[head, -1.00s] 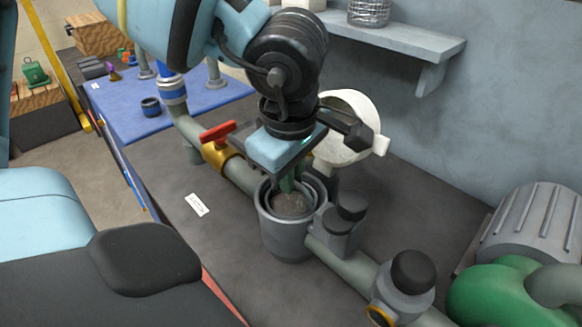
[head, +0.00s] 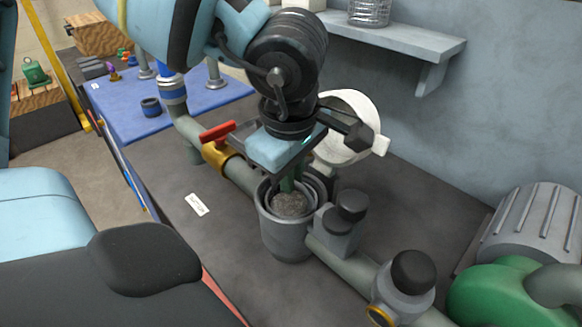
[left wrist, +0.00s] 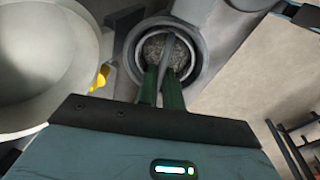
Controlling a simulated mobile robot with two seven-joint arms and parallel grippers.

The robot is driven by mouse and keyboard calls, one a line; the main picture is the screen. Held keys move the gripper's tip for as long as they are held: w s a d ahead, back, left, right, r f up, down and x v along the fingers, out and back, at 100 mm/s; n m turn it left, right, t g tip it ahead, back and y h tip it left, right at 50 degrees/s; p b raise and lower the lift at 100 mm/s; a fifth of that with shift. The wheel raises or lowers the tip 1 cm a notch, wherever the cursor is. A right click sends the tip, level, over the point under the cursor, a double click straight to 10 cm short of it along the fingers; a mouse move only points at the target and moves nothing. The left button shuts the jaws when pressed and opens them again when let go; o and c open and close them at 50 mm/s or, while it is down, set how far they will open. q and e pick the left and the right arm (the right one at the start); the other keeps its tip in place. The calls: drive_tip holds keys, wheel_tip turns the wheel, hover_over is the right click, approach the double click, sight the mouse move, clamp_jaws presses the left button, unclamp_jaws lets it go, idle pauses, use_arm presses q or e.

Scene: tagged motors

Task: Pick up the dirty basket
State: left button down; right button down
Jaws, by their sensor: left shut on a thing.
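The dirty basket (head: 291,205), with grey-brown grime in it, sits inside the round grey strainer housing (head: 283,240) on the pipe. In the left wrist view the basket (left wrist: 180,50) lies within the housing's rim, with a grey bar across its top. My left gripper (head: 289,183) points down into the housing mouth. Its green fingers (left wrist: 161,82) are shut on the basket at that bar. The fingers and arm hide part of the basket's far side. My right gripper is not in view.
A pale round lid (head: 350,115) stands tilted open behind the housing. A red-handled valve (head: 217,131) is on the pipe to the left, and a black-capped fitting (head: 412,270) to the right. A green pump (head: 490,290) stands at the right. A shelf (head: 400,40) is on the wall.

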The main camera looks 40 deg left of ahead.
use_arm(q)
drive_tip(key=shift+r, duration=0.1)
idle(0.5)
wheel_tip(320, 180, up, 18)
drive_tip(key=p, duration=0.1)
idle(0.4)
